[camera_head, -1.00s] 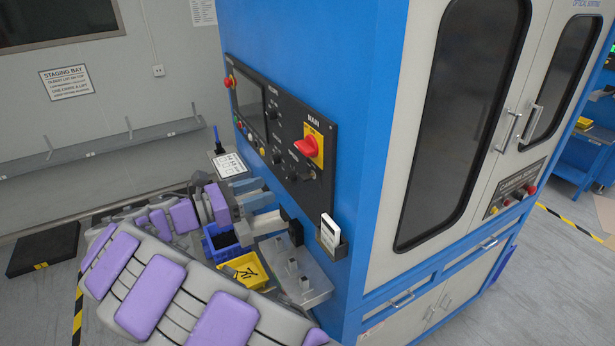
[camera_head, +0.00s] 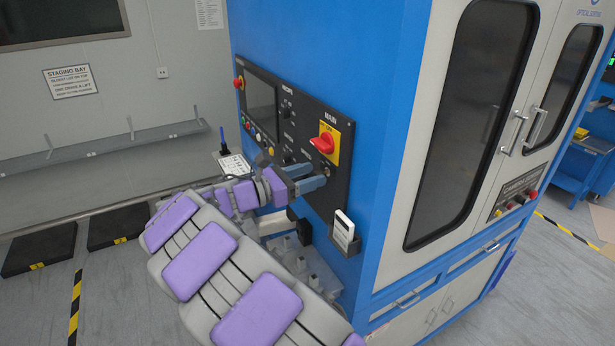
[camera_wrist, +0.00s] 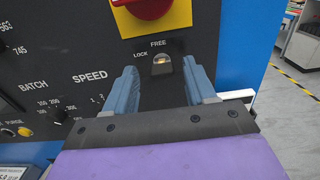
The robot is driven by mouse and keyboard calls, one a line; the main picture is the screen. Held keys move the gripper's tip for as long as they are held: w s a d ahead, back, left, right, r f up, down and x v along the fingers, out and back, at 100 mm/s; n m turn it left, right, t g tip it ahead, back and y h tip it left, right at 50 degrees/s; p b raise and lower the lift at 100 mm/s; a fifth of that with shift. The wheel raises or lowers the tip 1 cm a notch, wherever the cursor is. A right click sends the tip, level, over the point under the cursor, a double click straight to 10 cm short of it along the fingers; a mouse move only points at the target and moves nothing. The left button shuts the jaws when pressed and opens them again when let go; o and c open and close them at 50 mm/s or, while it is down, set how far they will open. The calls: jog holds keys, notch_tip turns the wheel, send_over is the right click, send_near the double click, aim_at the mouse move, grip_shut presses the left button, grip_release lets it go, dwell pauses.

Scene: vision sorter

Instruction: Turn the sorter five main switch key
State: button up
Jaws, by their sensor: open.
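The main switch, a red knob (camera_head: 322,145) on a yellow plate under the word MAIN, sits on the black control panel (camera_head: 318,204) of the blue sorter. In the wrist view the bottom of the red knob (camera_wrist: 146,8) shows at the top edge. Below it is a small metal key piece (camera_wrist: 162,64) between the labels LOCK and FREE. My gripper (camera_head: 312,177) is open just below the yellow plate. In the wrist view my gripper (camera_wrist: 162,80) has one finger on each side of the key piece, with visible gaps; contact with the panel cannot be told.
Knobs marked SPEED and BATCH, and a yellow button (camera_wrist: 24,131), lie left of my gripper. A white device in a holder (camera_head: 343,230) hangs below the panel's right end. A metal fixture shelf (camera_head: 300,262) is under my arm. A red button (camera_head: 238,83) is at the panel's far left.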

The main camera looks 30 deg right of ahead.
jog(key=shift+d+f, duration=0.15)
jog(key=shift+d, duration=1.05)
jog(key=c, duration=0.4)
jog(key=shift+c, duration=0.8)
jog(key=shift+a, duration=0.2)
jog(key=c, duration=0.5)
grip_shut()
jog(key=shift+a, duration=0.15)
jog(key=shift+s+f+m+b, duration=0.15)
jog(key=shift+m+b, duration=2.25)
jog(key=shift+m, duration=2.1)
jog(key=shift+f+m+b, duration=0.15)
jog(key=shift+m+b, duration=2.2)
jog(key=shift+m, duration=2.15)
